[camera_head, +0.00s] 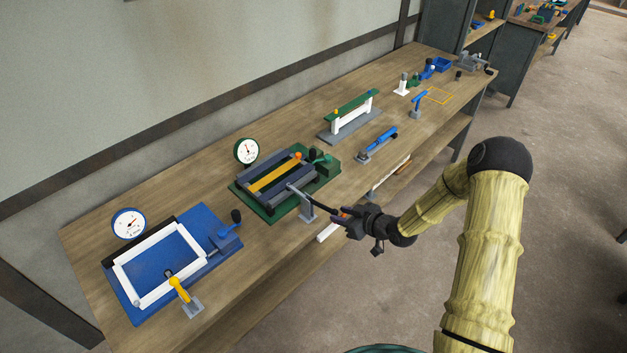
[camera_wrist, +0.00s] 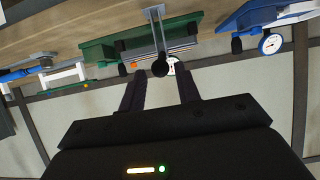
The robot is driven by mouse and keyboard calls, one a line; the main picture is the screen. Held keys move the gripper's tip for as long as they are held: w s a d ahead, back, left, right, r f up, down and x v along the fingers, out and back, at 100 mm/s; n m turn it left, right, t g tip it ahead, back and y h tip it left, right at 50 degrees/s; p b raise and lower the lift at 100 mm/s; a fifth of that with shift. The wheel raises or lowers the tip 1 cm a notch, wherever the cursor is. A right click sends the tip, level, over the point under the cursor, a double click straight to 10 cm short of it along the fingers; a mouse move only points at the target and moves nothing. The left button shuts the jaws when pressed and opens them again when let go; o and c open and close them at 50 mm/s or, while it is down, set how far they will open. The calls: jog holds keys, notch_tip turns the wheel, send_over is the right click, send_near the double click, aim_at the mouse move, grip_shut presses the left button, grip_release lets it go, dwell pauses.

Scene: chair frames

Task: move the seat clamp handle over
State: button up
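A green fixture (camera_head: 245,200) holds a dark grey frame (camera_head: 290,187) with a yellow bar across it, at the middle left of the bench. A grey clamp (camera_head: 307,208) stands at its front edge. Its handle ends in a black knob (camera_wrist: 160,68) in the wrist view, pointing toward me. My gripper (camera_head: 338,215) is at the front of this clamp, beyond the bench edge. In the wrist view my gripper (camera_wrist: 160,85) is open, with the knob appearing between its fingertips; I cannot tell whether they touch it. The label of the clamp cannot be read.
A blue fixture (camera_head: 225,222) with a white frame and yellow clamp handle (camera_head: 179,289) stands to the left. A blue-handled clamp (camera_head: 378,143) and a green-topped white stand (camera_head: 351,115) are to the right. Round dials (camera_head: 246,151) stand behind. Floor is open in front.

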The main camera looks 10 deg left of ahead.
aim_at(336, 210)
jog(key=shift+x, duration=0.95)
jog(key=shift+c, duration=0.4)
jog(key=c, duration=0.4)
jog(key=shift+w+a+r+p, duration=0.15)
jog(key=shift+r+p, duration=0.05)
jog(key=shift+r, duration=0.3)
jog(key=shift+w+a+r+p, duration=0.1)
jog(key=shift+a+r+p, duration=0.05)
jog(key=shift+r, duration=0.4)
jog(key=shift+w+a+r+p, duration=0.15)
jog(key=shift+r+p, duration=0.05)
jog(key=shift+r, duration=0.4)
jog(key=shift+w+a+r+p, duration=0.25)
jog(key=shift+a+r, duration=0.1)
jog(key=shift+r, duration=0.15)
jog(key=shift+w+a+r+p, duration=0.2)
jog(key=shift+w+a+r, duration=0.15)
jog(key=shift+r, duration=0.2)
jog(key=shift+w+a+r, duration=0.1)
jog(key=shift+a+r, duration=0.1)
